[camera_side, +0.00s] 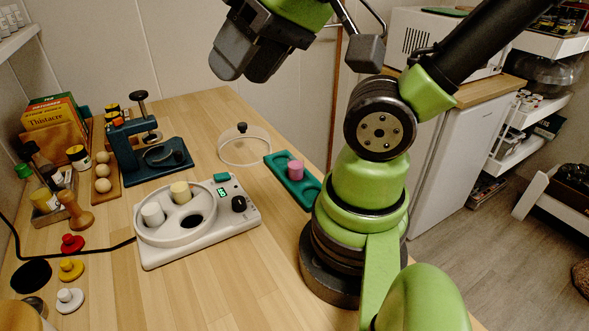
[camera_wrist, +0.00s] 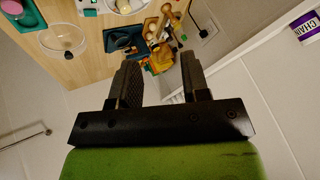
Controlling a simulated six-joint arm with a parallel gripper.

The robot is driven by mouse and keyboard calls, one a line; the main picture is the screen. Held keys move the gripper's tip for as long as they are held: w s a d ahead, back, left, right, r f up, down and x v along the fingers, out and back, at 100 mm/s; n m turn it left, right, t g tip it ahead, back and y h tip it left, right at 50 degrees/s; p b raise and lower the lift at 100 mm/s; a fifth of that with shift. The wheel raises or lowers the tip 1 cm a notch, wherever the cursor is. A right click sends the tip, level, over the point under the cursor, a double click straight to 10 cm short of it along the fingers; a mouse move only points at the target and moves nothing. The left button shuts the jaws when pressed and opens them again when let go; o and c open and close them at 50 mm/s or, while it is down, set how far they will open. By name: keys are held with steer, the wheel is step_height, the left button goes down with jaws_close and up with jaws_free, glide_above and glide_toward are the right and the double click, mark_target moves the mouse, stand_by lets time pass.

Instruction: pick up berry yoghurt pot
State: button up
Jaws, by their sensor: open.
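A pink pot (camera_side: 296,169), which looks like the berry yoghurt pot, stands upright in a teal tray (camera_side: 279,176) with recesses, just left of my arm's base. In the wrist view the pink pot (camera_wrist: 12,6) shows at the top left corner. My gripper (camera_side: 246,66) is high above the table, up and left of the pink pot and well apart from it. In the wrist view my gripper (camera_wrist: 161,66) is open, with nothing between its fingers.
A white yoghurt maker (camera_side: 160,255) holds a white pot (camera_side: 153,214) and a cream pot (camera_side: 181,192); one hole is empty. A clear domed lid (camera_side: 245,150) lies behind the teal tray. A blue press (camera_side: 150,160), eggs and jars stand at the back left. Coloured knobbed lids lie front left.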

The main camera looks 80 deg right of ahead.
steer(key=o, duration=0.5)
steer(key=shift+o, duration=0.2)
steer(key=n+g+h, duration=0.2)
steer(key=n+g, duration=0.5)
steer(key=n, duration=0.2)
glide_above(294, 161)
steer(key=a, duration=0.2)
step_height(294, 161, down, 22)
steer(key=shift+m, duration=0.3)
steer(key=shift+s+d+f, duration=0.1)
steer(key=shift+f, duration=1.45)
steer(key=shift+s+d+f, duration=0.1)
steer(key=shift+f, duration=1.45)
